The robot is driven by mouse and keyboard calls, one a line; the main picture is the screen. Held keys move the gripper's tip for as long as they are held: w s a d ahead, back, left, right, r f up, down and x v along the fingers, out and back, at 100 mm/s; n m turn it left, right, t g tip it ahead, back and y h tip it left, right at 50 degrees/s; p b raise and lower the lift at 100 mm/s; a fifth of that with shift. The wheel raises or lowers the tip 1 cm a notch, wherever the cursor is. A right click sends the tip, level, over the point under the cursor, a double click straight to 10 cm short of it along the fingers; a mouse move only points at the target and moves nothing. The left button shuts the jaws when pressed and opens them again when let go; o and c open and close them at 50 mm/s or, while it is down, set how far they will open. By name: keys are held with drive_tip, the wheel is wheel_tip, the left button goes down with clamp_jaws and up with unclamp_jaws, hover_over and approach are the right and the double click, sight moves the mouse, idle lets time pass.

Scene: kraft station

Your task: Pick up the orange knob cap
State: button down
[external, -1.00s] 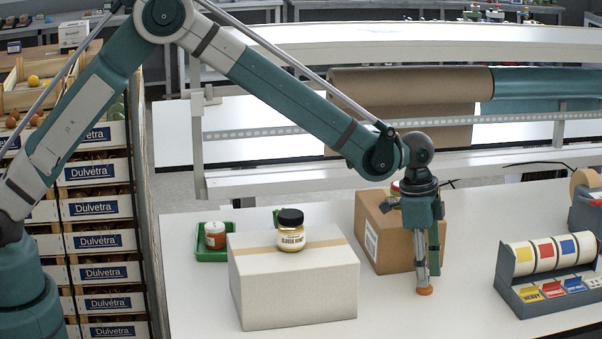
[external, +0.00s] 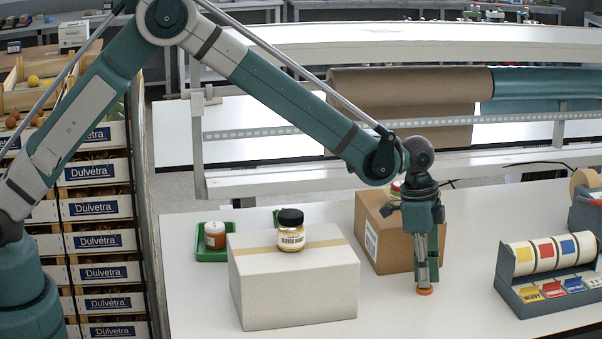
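The orange knob cap (external: 425,291) sits low at the white table's surface, right of the white carton. My gripper (external: 426,281) points straight down directly above it, with its fingertips at the cap's top edge. The fingers overlap from this side, so I cannot tell whether they are closed on the cap or apart around it. The cap's upper part is partly hidden by the fingertips.
A brown box (external: 385,240) stands close behind my gripper. A white carton (external: 295,290) carrying a honey jar (external: 291,238) is to the left. A label dispenser (external: 545,275) is to the right. Bare table (external: 460,250) lies between the gripper and dispenser.

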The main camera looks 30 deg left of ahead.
drive_tip(key=shift+r, duration=0.1)
wheel_tip(320, 180, up, 10)
drive_tip(key=shift+b, duration=0.35)
idle(0.5)
